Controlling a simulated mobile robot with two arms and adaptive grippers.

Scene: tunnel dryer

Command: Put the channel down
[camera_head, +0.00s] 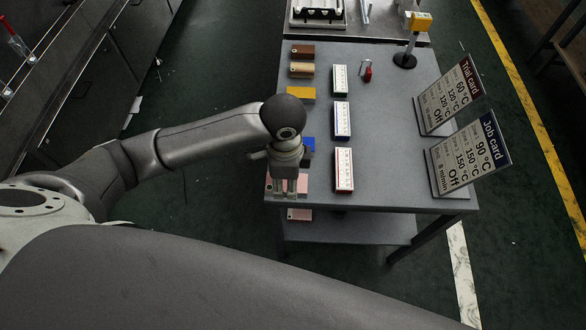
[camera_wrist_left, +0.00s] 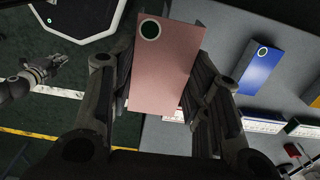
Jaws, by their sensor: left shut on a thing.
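In the head view pink parts (camera_head: 302,184) show beside the fingers at the near left corner of the grey table (camera_head: 390,110). I cannot tell whether the block touches the tabletop. Another pink patch (camera_head: 299,214) shows below the table's front edge. My right gripper (camera_wrist_left: 50,68) shows small in the left wrist view; its state is unclear.
Blue (camera_head: 308,144), yellow (camera_head: 301,95), tan (camera_head: 302,70) and brown (camera_head: 303,51) blocks line the table's left side. White labelled strips (camera_head: 343,170) stand in a row beside them. The Job card (camera_head: 468,158) and Trial card (camera_head: 448,98) stand right. The strip between is largely clear.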

